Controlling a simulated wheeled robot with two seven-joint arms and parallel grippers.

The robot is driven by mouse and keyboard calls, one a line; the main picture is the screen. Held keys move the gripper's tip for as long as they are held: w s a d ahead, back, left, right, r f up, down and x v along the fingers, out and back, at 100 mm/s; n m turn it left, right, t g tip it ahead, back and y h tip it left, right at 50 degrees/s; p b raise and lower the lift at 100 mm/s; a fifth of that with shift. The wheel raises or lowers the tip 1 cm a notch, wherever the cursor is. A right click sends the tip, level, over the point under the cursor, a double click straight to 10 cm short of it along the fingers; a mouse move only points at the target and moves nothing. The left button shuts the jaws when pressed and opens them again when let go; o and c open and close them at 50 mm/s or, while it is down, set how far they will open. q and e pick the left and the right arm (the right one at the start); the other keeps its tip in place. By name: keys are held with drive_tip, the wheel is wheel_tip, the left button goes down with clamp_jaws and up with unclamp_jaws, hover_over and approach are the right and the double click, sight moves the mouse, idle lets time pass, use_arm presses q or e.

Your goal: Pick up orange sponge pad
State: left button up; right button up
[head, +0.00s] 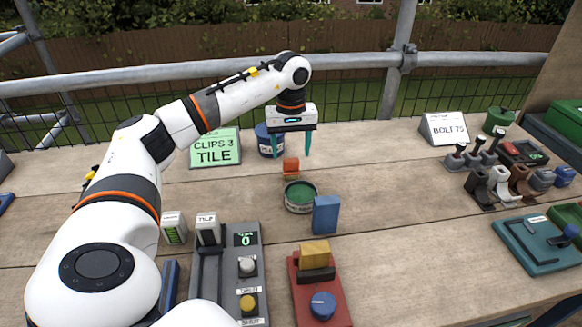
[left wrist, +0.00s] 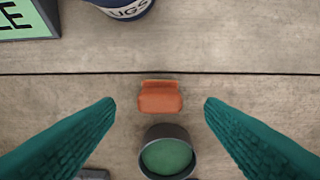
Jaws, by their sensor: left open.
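The orange sponge pad (head: 291,167) is a small block on the wooden boards, just behind a round dark tin with a green top (head: 300,196). In the left wrist view the pad (left wrist: 160,97) lies near the middle, between the two teal fingers but further down. My left gripper (head: 291,156) is open and empty above the pad, pointing down. Its fingers (left wrist: 160,105) are spread wide to either side of the pad in the left wrist view, not touching it. My right gripper is not in view.
A blue tin (head: 268,141) and a green "CLIPS 3 TILE" sign (head: 215,148) stand behind and left. A blue block (head: 326,215), a red device (head: 322,298) and a grey control panel (head: 225,280) stand nearer. The boards right of the pad are clear.

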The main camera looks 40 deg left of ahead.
sight(291, 159)
use_arm(q)
drive_tip(key=shift+f, duration=3)
drive_tip(key=c, duration=1)
